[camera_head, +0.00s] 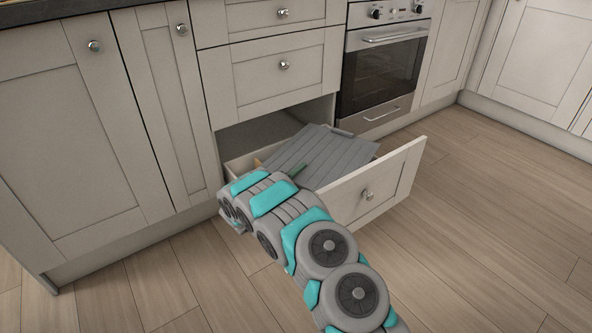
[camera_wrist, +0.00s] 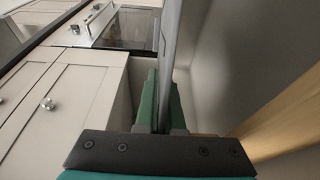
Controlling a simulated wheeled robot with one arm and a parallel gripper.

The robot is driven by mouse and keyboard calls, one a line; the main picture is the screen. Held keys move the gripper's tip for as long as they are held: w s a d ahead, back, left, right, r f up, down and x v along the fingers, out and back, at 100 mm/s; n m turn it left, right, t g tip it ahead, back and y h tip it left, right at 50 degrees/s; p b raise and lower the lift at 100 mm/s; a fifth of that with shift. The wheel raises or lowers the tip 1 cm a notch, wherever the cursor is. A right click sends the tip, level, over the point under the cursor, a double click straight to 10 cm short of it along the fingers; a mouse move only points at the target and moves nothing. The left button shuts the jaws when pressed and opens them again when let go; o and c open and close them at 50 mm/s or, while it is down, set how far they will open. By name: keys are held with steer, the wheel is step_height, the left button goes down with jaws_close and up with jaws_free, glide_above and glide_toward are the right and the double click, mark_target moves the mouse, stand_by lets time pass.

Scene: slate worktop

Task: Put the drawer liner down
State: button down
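The drawer liner (camera_head: 322,154) is a grey ribbed sheet over the open bottom drawer (camera_head: 396,175). In the wrist view the liner (camera_wrist: 171,45) shows edge-on as a thin grey strip running up from between the green fingers. My gripper (camera_head: 297,171) is at the liner's near left edge, its fingers mostly hidden by my arm in the head view. In the wrist view my gripper (camera_wrist: 165,98) is shut on the liner's edge. The liner lies at a slant, its right part near the drawer's far side wall. I cannot tell whether it touches the drawer floor.
The drawer front with its round knob stands pulled out over the wood floor (camera_head: 480,240). A shut drawer (camera_head: 275,75) is above the opening. An oven (camera_head: 382,65) stands to the right, and tall cupboard doors (camera_head: 75,140) to the left. The floor at right is clear.

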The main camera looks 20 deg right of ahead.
steer(key=shift+s+f+b, duration=0.1)
steer(key=shift+f+b, duration=0.45)
steer(key=shift+b, duration=0.25)
steer(key=c, duration=1.1)
jaws_free()
steer(key=shift+f, duration=0.2)
steer(key=shift+o, duration=0.3)
steer(key=shift+s+f, duration=0.1)
steer(key=shift+r+p, duration=0.4)
steer(key=shift+p, duration=0.25)
steer(key=shift+s+a+r, duration=0.1)
steer(key=shift+a+r, duration=0.05)
steer(key=shift+a, duration=0.1)
steer(key=v, duration=1.1)
steer(key=shift+r+p, duration=0.35)
